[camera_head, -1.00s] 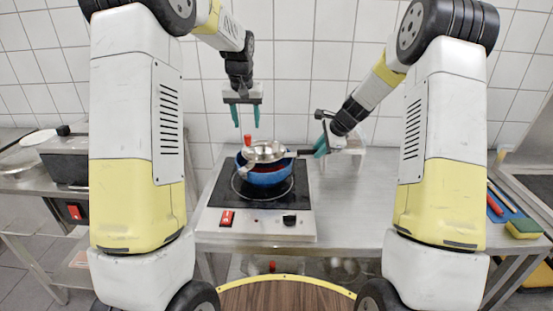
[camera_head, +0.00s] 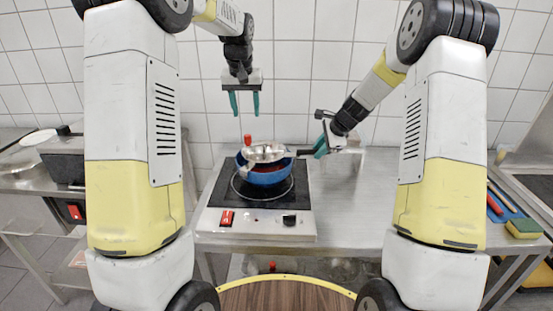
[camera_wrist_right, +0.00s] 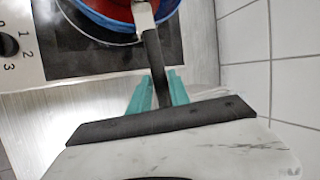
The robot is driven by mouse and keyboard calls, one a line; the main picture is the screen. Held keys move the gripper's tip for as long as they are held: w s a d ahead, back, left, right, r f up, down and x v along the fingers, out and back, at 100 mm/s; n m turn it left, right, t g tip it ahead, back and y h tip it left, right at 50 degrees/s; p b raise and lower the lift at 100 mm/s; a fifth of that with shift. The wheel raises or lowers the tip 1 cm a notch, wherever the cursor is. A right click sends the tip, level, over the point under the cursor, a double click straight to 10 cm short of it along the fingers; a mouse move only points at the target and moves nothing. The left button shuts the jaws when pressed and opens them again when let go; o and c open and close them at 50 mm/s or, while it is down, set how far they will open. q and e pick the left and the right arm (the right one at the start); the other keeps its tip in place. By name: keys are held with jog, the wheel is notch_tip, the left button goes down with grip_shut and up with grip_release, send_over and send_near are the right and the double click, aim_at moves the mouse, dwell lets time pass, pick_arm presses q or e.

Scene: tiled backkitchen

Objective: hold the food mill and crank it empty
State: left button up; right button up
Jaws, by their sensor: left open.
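The metal food mill (camera_head: 264,153) sits on top of a blue pot (camera_head: 266,177) on the hob. A red crank knob (camera_head: 248,140) stands up at its back left. My left gripper (camera_head: 245,113) is open and empty, pointing down above the knob and apart from it. My right gripper (camera_head: 321,147) is at the right end of the mill's handle. In the right wrist view the black handle (camera_wrist_right: 153,60) runs between its two teal fingers (camera_wrist_right: 159,90), which are closed around it. The mill's inside is too small to make out.
The hob (camera_head: 222,196), with a red switch and black knob, stands on a steel table (camera_head: 345,215). A tiled wall is close behind. A sponge (camera_head: 523,228) lies at the right, and a dark box (camera_head: 62,165) stands at the left. The table right of the hob is mostly clear.

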jog(key=o, duration=0.4)
jog(key=shift+c, duration=0.2)
pick_arm(q)
jog(key=s+a+r+t+h, duration=0.1)
jog(key=s+r, duration=0.2)
jog(key=s, duration=0.4)
jog(key=s+a+r, duration=0.1)
jog(key=s+r, duration=0.3)
jog(key=s, duration=0.4)
pick_arm(e)
jog(key=s+d+r+n, duration=0.2)
jog(key=s+r+n, duration=0.5)
jog(key=s+r, duration=1.1)
pick_arm(q)
jog(key=s+f+t, duration=0.1)
jog(key=s+f, duration=0.1)
jog(key=s, duration=0.8)
jog(key=s+f+h, duration=0.1)
jog(key=s+f, duration=0.1)
jog(key=s, duration=0.8)
jog(key=shift+d+m+t, duration=0.3)
jog(key=shift+d+t, duration=0.1)
pick_arm(e)
jog(key=s+d+r+n+t+h, duration=0.1)
jog(key=s+n, duration=0.8)
jog(key=s, duration=1.1)
jog(key=shift+s+n+h, duration=0.3)
jog(key=shift+h, duration=0.2)
